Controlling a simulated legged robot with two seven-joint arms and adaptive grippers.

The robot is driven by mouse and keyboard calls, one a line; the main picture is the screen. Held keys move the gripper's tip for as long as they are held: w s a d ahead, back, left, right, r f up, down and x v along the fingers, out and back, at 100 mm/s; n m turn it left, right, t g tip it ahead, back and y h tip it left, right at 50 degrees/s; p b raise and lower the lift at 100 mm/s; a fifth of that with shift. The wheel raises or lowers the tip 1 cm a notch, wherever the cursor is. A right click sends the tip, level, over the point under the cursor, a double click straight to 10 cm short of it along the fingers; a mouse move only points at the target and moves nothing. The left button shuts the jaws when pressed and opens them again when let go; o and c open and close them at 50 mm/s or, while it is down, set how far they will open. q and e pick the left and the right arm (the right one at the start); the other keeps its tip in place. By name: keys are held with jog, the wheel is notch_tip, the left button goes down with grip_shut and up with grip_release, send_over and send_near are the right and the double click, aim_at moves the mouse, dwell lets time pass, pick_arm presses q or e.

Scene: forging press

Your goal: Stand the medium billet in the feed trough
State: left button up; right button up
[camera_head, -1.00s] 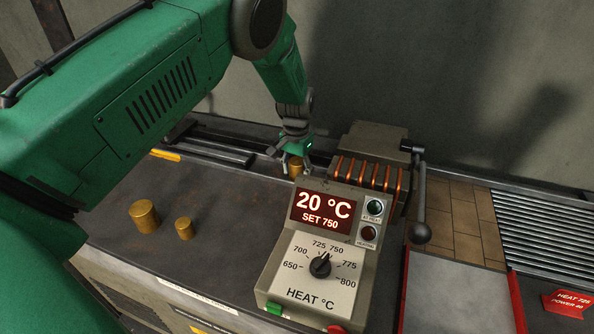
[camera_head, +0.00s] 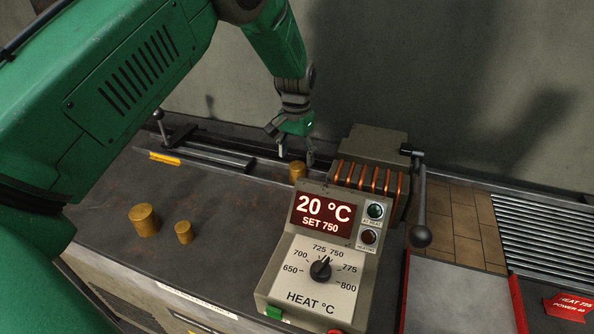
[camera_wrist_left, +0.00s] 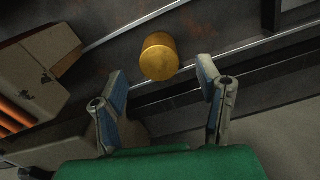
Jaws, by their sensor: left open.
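The medium billet (camera_head: 298,171), a gold cylinder, stands upright just behind the control box, which hides its base. In the left wrist view the billet (camera_wrist_left: 159,57) lies beyond the fingertips, apart from both. My left gripper (camera_head: 296,155) is open and empty, above and behind the billet. Its two blue-padded fingers are spread in the wrist view (camera_wrist_left: 163,78). The feed trough (camera_head: 215,153) is a run of metal rails along the table's back, leading towards the heater. The billet is close by the rails; I cannot tell whether it sits between them. My right gripper is out of view.
A larger billet (camera_head: 144,220) and a smaller one (camera_head: 183,232) stand on the table at left. The control box (camera_head: 318,262) reads 20 °C, set 750. The heater with copper coils (camera_head: 370,170) and a ball-ended lever (camera_head: 421,236) stand right of the billet.

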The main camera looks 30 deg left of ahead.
aim_at(297, 166)
pick_arm(q)
jog(key=shift+r, duration=2.55)
